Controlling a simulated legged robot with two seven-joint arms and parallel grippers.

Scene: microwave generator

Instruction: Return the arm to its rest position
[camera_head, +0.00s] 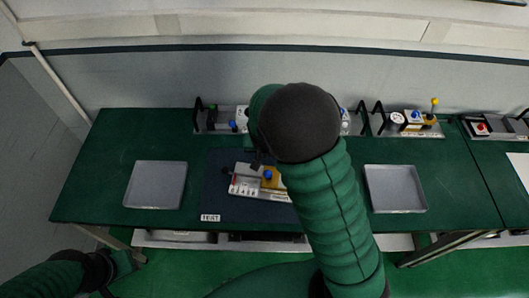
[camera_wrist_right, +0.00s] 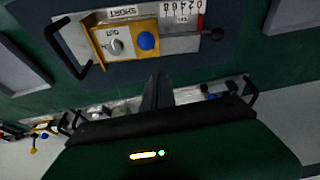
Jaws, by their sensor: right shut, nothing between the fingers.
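My right arm (camera_head: 325,205) reaches up over the table from the bottom of the head view. Its bent dark joint hides part of the back row of devices. My right gripper (camera_head: 257,160) shows partly, just above the device on the dark mat. In the right wrist view my right gripper (camera_wrist_right: 158,90) has its dark fingers together, with nothing between them. The device (camera_wrist_right: 140,38) lies apart from the fingertips, with a yellow block, a blue button, a grey knob and a number scale. My left gripper (camera_head: 122,268) is at the lower left, beside the table; its fingers are unclear.
A grey tray (camera_head: 156,185) stands on the left of the green table (camera_head: 100,150), another tray (camera_head: 395,189) on the right. The dark mat (camera_head: 215,190) carries a TEST label. Devices with black handles (camera_head: 408,120) line the back edge. A wall stands behind.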

